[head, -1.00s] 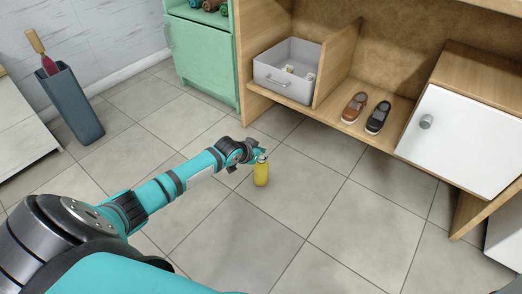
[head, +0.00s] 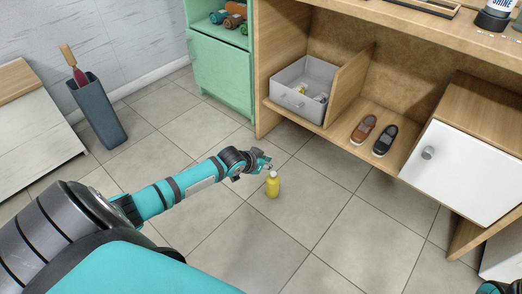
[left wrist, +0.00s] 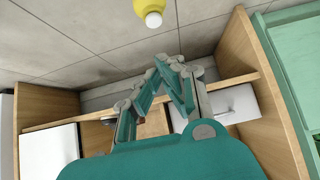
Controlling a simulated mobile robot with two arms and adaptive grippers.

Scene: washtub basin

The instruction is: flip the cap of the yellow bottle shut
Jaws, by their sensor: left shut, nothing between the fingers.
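The yellow bottle (head: 272,187) stands upright on the tiled floor in the head view, right by the end of my left arm. In the left wrist view its yellow body (left wrist: 147,6) is cut off by the top edge, with a rounded white cap (left wrist: 153,19) showing. I cannot tell whether the cap's lid is open or shut. My left gripper (head: 266,162) is just above and left of the bottle top in the head view. In the left wrist view its fingertips (left wrist: 172,61) are together and empty, apart from the cap.
A grey bin (head: 304,90) with small items and a pair of shoes (head: 373,136) sit on the low wooden shelf behind. A green cabinet (head: 222,72) and a dark umbrella stand (head: 98,112) are further left. Floor around the bottle is clear.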

